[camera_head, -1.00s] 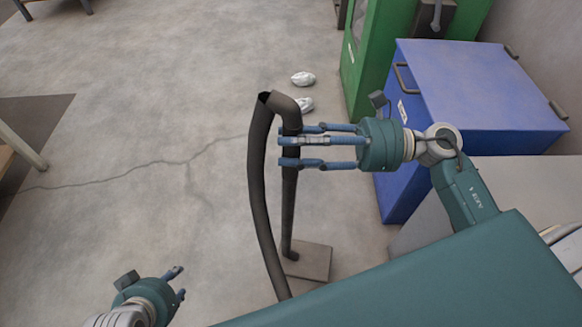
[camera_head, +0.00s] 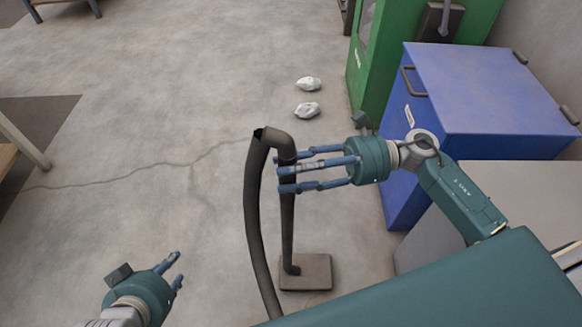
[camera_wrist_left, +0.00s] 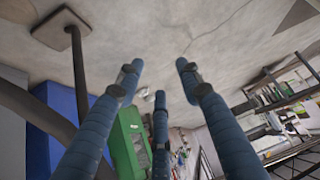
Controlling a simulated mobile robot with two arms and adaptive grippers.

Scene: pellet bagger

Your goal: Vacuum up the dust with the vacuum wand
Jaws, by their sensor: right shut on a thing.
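The vacuum wand (camera_head: 288,222) is a dark tube with a bent top, a hose (camera_head: 255,225) and a flat square foot (camera_head: 305,270) that appears to rest on the floor. My right gripper (camera_head: 287,172) is shut on the wand just below its bend. Two small whitish lumps (camera_head: 308,84) (camera_head: 307,110), perhaps the dust, lie on the floor beyond the wand. My left gripper (camera_head: 177,268) is open and empty, left of the wand. In the left wrist view its fingers (camera_wrist_left: 160,85) are spread; the wand's foot (camera_wrist_left: 62,28) and tube (camera_wrist_left: 78,75) show at upper left.
A blue cabinet (camera_head: 480,95) and a green machine (camera_head: 375,55) stand right of the lumps. A grey box (camera_head: 510,200) stands nearer at right. A table leg (camera_head: 25,145) is at far left. The cracked concrete floor (camera_head: 170,90) between is clear.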

